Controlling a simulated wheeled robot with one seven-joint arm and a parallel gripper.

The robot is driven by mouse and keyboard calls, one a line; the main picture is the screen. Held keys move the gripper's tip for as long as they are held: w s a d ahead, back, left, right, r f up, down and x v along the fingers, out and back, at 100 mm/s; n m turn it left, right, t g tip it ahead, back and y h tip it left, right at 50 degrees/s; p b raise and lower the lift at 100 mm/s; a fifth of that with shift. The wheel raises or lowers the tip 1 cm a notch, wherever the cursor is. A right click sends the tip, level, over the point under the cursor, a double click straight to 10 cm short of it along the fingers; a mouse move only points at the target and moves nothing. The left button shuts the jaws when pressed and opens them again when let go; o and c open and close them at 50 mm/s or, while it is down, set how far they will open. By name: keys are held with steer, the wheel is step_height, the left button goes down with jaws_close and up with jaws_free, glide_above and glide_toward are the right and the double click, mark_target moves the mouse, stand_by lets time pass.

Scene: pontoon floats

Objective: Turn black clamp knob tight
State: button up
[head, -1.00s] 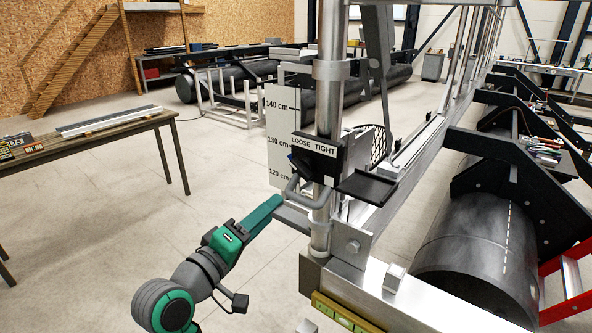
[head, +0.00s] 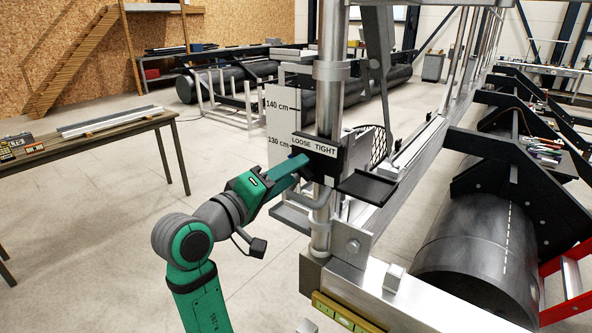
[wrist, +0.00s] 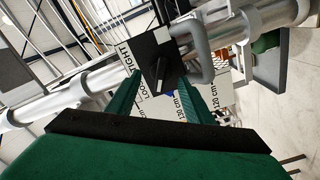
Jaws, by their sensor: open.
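The black clamp knob (wrist: 163,76) shows in the wrist view on the face of a black clamp block (wrist: 150,50). It lies between and just beyond the tips of my gripper (wrist: 160,85), which is open with one green finger on each side. I cannot tell whether the fingers touch it. In the head view my gripper (head: 297,168) is up at the clamp block (head: 325,158) on the upright tube, and its fingers mostly hide the knob. The LOOSE TIGHT label (head: 315,145) is on the block; which word the knob points at is unclear.
A bent metal handle (head: 312,197) sits right below the clamp, close to my fingers. A black shelf plate (head: 367,186) sticks out to the right. The height scale board (head: 281,115) stands behind. The floor to the left, up to the wooden table (head: 90,132), is clear.

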mark_target(304, 168)
steer(key=shift+x, duration=1.25)
steer(key=shift+c, duration=0.6)
steer(key=shift+w, duration=0.1)
steer(key=c, duration=0.9)
